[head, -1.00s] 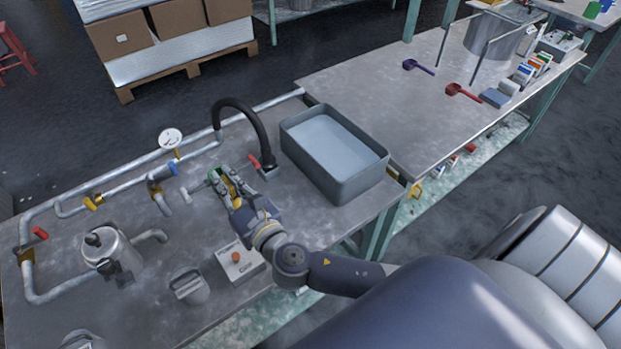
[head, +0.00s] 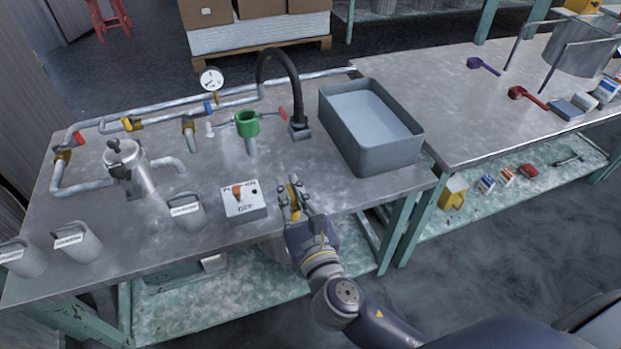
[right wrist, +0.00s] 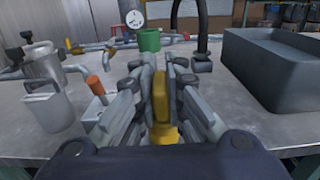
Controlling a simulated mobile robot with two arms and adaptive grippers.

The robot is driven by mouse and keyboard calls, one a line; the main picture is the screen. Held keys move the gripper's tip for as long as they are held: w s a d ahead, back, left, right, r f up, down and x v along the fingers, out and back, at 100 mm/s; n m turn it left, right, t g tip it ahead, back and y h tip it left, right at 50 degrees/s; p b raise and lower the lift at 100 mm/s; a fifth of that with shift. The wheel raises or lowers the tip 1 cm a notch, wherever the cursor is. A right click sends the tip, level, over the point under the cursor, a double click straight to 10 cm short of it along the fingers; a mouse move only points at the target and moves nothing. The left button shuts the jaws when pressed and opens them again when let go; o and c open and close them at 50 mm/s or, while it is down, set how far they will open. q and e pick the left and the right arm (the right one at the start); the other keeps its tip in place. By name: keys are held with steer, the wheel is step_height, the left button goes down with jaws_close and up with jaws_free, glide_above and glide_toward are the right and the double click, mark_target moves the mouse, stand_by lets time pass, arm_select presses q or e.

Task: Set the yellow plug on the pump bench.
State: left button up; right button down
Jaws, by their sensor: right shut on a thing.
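The yellow plug (right wrist: 162,97) is held between the fingers of my right gripper (right wrist: 162,85), which is shut on it. In the head view my right gripper (head: 292,200) is at the front edge of the pump bench (head: 310,165), and the plug (head: 296,214) shows as a small yellow piece between its fingers. In the wrist view the plug appears upright, with its lower end partly hidden by the gripper. I cannot tell whether it touches the bench. My left gripper is not in view.
A grey tub (head: 358,150) stands to the gripper's right. A switch box (head: 246,208) stands to its left. A green fitting (head: 247,124) on a grey stub, a black hose (head: 298,90) and pipes are behind. Bare bench top lies between the gripper and the hose.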

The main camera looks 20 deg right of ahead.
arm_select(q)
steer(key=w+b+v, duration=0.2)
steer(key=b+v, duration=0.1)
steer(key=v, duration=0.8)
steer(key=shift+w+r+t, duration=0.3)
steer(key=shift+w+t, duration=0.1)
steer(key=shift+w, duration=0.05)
arm_select(e)
steer(key=w+d+f, duration=0.1)
steer(key=w+d, duration=0.1)
steer(key=w, duration=0.1)
steer(key=w+d+f, duration=0.2)
steer(key=w, duration=0.1)
steer(key=w+d+f, duration=0.1)
steer(key=w+d, duration=0.1)
steer(key=w, duration=0.2)
steer(key=shift+d+f, duration=0.35)
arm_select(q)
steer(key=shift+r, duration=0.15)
arm_select(e)
steer(key=shift+f, duration=0.15)
steer(key=c, duration=1.7)
jaws_free()
steer(key=shift+o, duration=0.2)
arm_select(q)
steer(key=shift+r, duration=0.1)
